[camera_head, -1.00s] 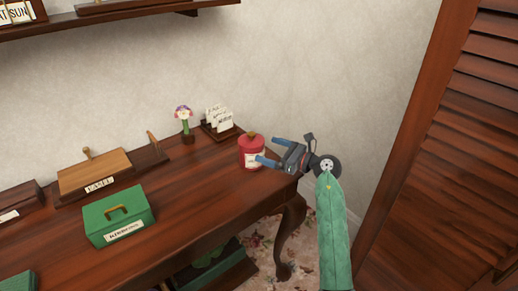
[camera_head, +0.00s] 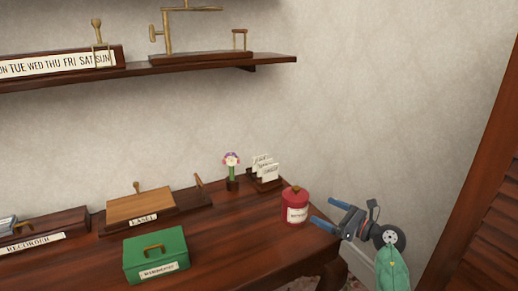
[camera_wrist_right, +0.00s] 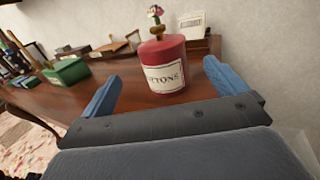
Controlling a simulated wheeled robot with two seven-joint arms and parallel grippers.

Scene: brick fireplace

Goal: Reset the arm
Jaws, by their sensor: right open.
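My right gripper (camera_head: 324,214) is at the right end of the wooden desk, in the head view. Its two blue fingers are spread apart and empty. A red lidded jar (camera_head: 295,206) with a white label stands upright on the desk, just left of the fingers. In the right wrist view the jar (camera_wrist_right: 162,66) appears beyond and between the open fingers (camera_wrist_right: 165,82), its label partly readable as "TONS". I see no contact between fingers and jar. My green right arm (camera_head: 392,270) comes in from the lower right. My left gripper is not in view.
The desk (camera_head: 225,235) holds a green box (camera_head: 156,256), a wooden label stand (camera_head: 140,206), a recorder stand (camera_head: 40,230), a small flower (camera_head: 231,168) and a card rack (camera_head: 264,174). A wall shelf (camera_head: 190,63) hangs above. A louvred door (camera_head: 490,215) stands at right.

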